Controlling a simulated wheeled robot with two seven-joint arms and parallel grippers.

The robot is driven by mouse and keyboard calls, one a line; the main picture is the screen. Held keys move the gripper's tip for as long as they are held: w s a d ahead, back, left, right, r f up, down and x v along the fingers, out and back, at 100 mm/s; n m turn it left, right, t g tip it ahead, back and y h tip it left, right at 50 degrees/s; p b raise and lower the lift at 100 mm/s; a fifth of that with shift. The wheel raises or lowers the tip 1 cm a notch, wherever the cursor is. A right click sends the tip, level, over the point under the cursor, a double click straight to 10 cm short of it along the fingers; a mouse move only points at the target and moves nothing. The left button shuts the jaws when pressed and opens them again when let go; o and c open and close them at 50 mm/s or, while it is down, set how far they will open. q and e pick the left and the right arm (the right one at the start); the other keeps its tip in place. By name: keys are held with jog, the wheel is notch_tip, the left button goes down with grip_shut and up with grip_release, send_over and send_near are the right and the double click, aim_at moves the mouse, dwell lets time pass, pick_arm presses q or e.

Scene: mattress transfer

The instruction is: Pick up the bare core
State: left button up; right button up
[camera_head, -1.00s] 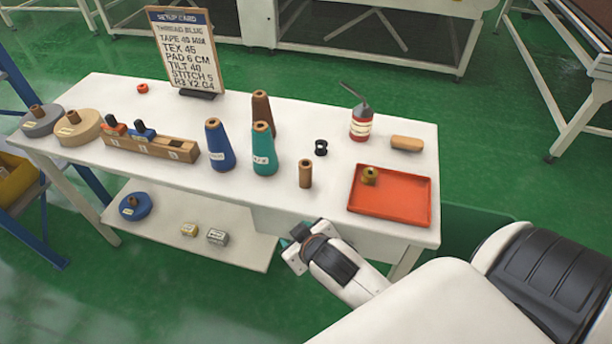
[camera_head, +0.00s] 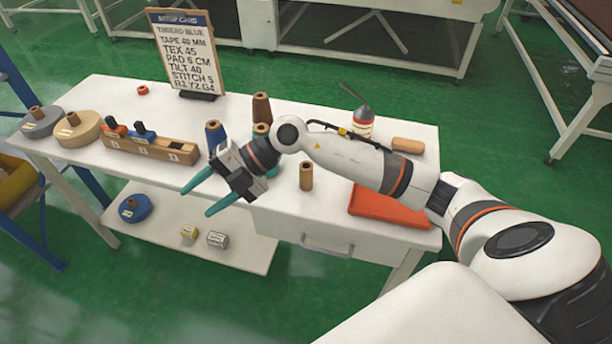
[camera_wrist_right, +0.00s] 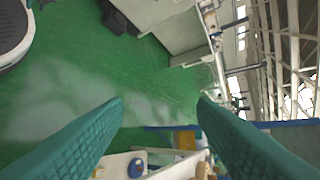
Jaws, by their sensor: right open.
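The bare core, a short upright brown tube (camera_head: 306,177), stands on the white table near its front edge. My right gripper (camera_head: 196,202) is open and empty, left of the core, with its teal fingers spread and pointing left near the table's front edge. The fingers also show in the right wrist view (camera_wrist_right: 160,102), with nothing between them but floor and distant furniture. My right forearm passes behind the core and covers parts of the table. My left gripper is not in view.
Blue (camera_head: 214,134) and teal (camera_head: 262,129) cones are partly hidden by my right gripper and wrist. A brown cone (camera_head: 261,108) stands behind them. A wooden rack (camera_head: 165,148) is at left. The red tray (camera_head: 390,208) and oil can (camera_head: 363,122) are partly covered by my arm.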

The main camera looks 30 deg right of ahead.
jog(key=w+d+f+m+g+h, duration=0.1)
jog(key=d+f+h, duration=0.1)
jog(key=d+h, duration=0.3)
jog(key=w+d+f+h, duration=0.2)
jog(key=d, duration=0.5)
jog(key=m+g+h, duration=0.1)
jog(key=m+h, duration=0.2)
jog(key=h, duration=0.2)
send_near(306, 178)
jog(key=f, duration=0.4)
jog(key=d+f, duration=0.1)
jog(key=shift+w+f+p, duration=0.35)
jog(key=shift+w+f, duration=0.05)
jog(key=shift+w+a+f+p, duration=0.1)
jog(key=shift+w+f+p, duration=0.1)
jog(key=shift+f, duration=1.35)
jog(key=shift+w+a+f+p, duration=0.1)
jog(key=shift+w+f+p, duration=0.1)
jog(key=shift+f, duration=1.35)
jog(key=shift+s, duration=0.1)
jog(key=shift+c, duration=0.3)
jog(key=c, duration=1)
jog(key=shift+r, duration=0.1)
